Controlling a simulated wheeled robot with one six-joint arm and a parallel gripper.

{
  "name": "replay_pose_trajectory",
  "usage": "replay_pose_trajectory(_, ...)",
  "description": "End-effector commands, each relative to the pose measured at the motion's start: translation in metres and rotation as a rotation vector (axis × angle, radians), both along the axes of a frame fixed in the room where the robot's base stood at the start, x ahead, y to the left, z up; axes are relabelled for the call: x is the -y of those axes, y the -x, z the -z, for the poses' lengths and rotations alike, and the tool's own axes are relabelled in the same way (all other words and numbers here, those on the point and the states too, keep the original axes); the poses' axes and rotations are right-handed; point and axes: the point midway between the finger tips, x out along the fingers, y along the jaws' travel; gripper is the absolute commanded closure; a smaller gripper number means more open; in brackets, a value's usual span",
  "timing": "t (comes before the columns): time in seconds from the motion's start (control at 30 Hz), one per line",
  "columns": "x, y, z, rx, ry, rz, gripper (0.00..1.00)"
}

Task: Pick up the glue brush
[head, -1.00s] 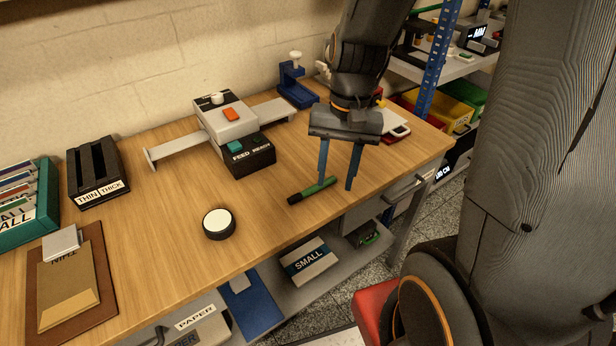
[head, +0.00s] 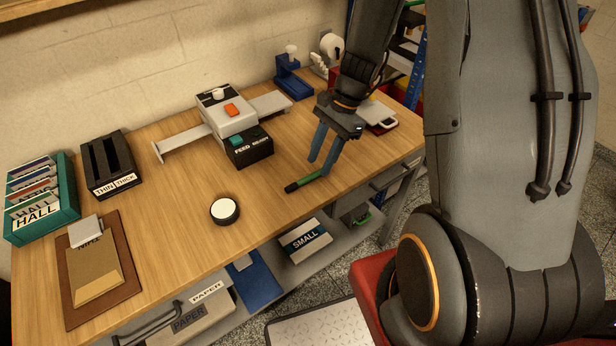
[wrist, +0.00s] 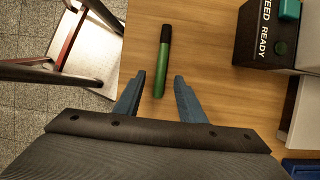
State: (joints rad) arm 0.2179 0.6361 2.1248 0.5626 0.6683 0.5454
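A slim green stick with a black end (head: 308,182), shaped like a marker pen, lies on the wooden table near its front edge. No other brush-like thing is clear, and I cannot tell whether this is the glue brush. My gripper (head: 320,167) is open above the stick's green end. In the wrist view, the stick (wrist: 162,62) shows between the open fingers of my gripper (wrist: 159,77), with its black end pointing away. The fingers show gaps on both sides of it.
A machine with a black FEED/READY box (head: 250,150) stands behind the stick. A round black pot with a white top (head: 225,210) stands to its left. A clipboard (head: 97,272) and a THIN/THICK holder (head: 110,165) are farther left. Bare table surrounds the stick.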

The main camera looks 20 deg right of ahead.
Motion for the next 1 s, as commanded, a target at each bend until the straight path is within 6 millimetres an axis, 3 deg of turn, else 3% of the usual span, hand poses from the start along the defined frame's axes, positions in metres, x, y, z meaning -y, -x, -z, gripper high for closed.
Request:
replay_pose_trajectory(0.23, -0.009, 0.002, 0.025, -0.001, 0.0, -0.001, 0.64)
replay_pose_trajectory(0.53, -0.011, 0.002, 0.029, 0.001, 0.002, -0.002, 0.64)
replay_pose_trajectory(0.57, -0.011, 0.002, 0.029, 0.001, 0.001, -0.002, 0.65)
replay_pose_trajectory(0.77, -0.011, 0.002, 0.029, 0.001, 0.001, -0.002, 0.99)
replay_pose_trajectory(1.0, -0.011, 0.002, 0.029, 0.001, 0.001, -0.002, 1.0)
